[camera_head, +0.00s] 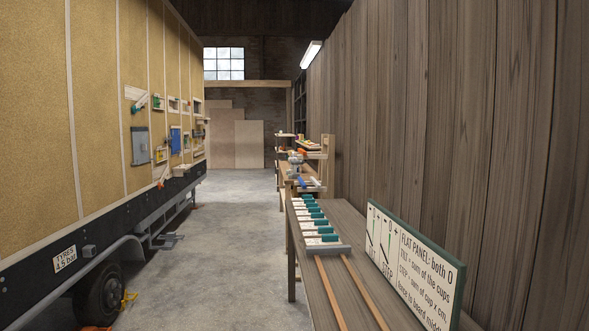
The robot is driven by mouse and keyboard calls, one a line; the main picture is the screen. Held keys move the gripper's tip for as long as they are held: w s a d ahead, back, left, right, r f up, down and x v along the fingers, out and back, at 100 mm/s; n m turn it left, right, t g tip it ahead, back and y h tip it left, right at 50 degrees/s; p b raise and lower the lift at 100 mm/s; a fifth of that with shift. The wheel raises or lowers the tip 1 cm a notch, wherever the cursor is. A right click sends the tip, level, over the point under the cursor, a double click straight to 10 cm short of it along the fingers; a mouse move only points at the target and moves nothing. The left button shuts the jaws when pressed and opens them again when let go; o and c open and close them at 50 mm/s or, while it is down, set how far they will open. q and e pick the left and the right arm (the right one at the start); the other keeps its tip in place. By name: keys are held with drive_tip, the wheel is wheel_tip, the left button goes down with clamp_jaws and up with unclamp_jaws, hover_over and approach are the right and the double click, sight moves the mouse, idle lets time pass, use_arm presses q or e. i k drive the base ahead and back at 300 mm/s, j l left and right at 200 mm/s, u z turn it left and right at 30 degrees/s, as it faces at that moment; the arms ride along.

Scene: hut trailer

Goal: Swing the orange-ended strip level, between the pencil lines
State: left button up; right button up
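Several small fittings are fixed to the tan side wall of the trailer (92,95) on the left, some way ahead. Low among them is a small tilted piece with an orange-red part (162,177), which may be the orange-ended strip; it is too small to be sure. Higher up, a pale tilted strip with a teal end (139,103) hangs by a pale block. I cannot make out any pencil lines at this distance. Neither of my grippers is in view.
A long bench (345,235) with a row of teal-and-white pieces (315,222) and a lettered sign (413,262) runs along the right wall. The trailer's wheel (100,295) is at lower left. The concrete floor (235,225) between is clear.

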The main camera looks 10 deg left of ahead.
sight(164, 172)
drive_tip(key=i+j+u, duration=0.55)
drive_tip(key=i+u, duration=0.2)
drive_tip(key=i, duration=0.15)
drive_tip(key=i+j+u, duration=0.1)
drive_tip(key=i+u, duration=0.35)
drive_tip(key=i, duration=4.3)
drive_tip(key=i+z, duration=0.1)
drive_tip(key=i, duration=0.9)
drive_tip(key=i+j+z, duration=0.1)
drive_tip(key=i, duration=0.85)
drive_tip(key=k+u, duration=0.4)
drive_tip(key=u, duration=0.2)
drive_tip(key=i+l+u, duration=0.4)
drive_tip(key=l+u, duration=0.15)
drive_tip(key=i+l+u, duration=0.1)
drive_tip(key=l+u, duration=0.15)
drive_tip(key=l, duration=0.25)
drive_tip(key=i+l+u, duration=0.1)
drive_tip(key=l+u, duration=0.2)
drive_tip(key=l, duration=0.1)
